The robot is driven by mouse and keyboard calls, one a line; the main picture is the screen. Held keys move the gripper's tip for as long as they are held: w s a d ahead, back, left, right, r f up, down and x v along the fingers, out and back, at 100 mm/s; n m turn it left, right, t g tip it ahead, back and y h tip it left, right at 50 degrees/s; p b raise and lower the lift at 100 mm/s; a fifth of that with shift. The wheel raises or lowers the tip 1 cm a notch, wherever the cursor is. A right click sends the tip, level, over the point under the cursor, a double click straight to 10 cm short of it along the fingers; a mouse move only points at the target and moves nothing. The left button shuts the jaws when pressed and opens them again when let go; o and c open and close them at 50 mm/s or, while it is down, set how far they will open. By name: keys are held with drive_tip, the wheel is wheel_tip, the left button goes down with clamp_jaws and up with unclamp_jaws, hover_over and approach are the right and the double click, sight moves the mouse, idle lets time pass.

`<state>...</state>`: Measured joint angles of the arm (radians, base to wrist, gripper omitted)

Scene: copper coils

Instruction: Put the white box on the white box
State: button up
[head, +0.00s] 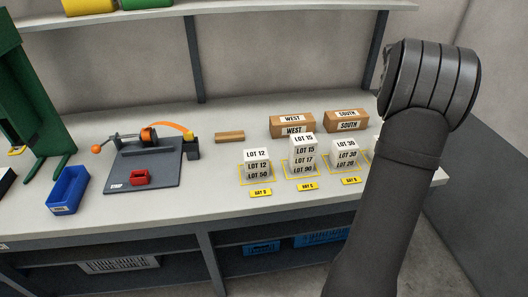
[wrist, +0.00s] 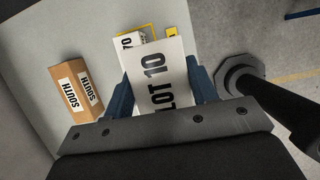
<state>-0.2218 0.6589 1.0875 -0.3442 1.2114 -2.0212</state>
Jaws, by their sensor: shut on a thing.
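My gripper (wrist: 160,85) is shut on a white box marked LOT 10 (wrist: 165,68), with one blue finger on each side, in the wrist view. I cannot tell the gap between the two boxes. White boxes stand stacked on the bench: a left stack (head: 257,167), a taller middle stack (head: 303,158) and a right stack (head: 344,155).
Brown cartons marked WEST (head: 292,123) and SOUTH (head: 347,121) stand behind the stacks. The SOUTH carton is left of the held box in the wrist view (wrist: 80,88). A strapping tool on a grey board (head: 145,165) and a blue bin (head: 68,190) are at left.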

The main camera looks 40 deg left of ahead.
drive_tip(key=s+a, duration=1)
drive_tip(key=a, duration=0.5)
hover_over(261, 153)
drive_tip(key=s+a, duration=0.1)
wheel_tip(261, 153, down, 7)
drive_tip(key=shift+s+r, duration=0.1)
drive_tip(key=shift+r, duration=0.05)
drive_tip(key=shift+a, duration=0.1)
drive_tip(key=shift+f, duration=2.1)
drive_tip(key=shift+f, duration=0.15)
drive_tip(key=o, duration=1.1)
drive_tip(key=shift+c, duration=0.2)
